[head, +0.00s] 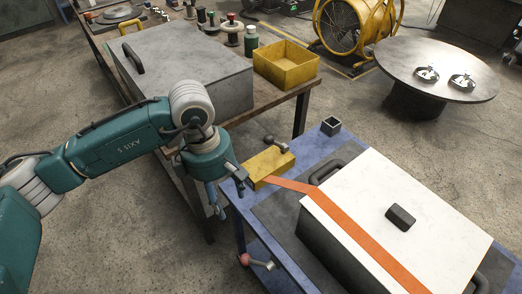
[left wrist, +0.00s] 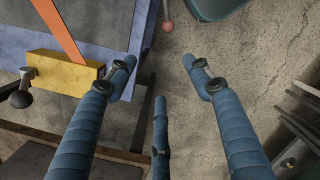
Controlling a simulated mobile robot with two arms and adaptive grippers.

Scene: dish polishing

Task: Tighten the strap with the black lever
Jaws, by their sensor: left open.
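My left gripper (head: 231,200) is open and empty beside the block, off the table's left edge. In the left wrist view, its spread blue fingers (left wrist: 159,62) are over the floor, one overlapping the block's end (left wrist: 68,71). My right gripper is not in view.
The blue table (head: 253,224) carries a small square tube (head: 330,126). A red-balled handle (head: 245,259) sticks out at its lower left side. A wooden bench (head: 275,97) with a grey case (head: 190,75) and yellow bin (head: 286,66) stands behind my left arm.

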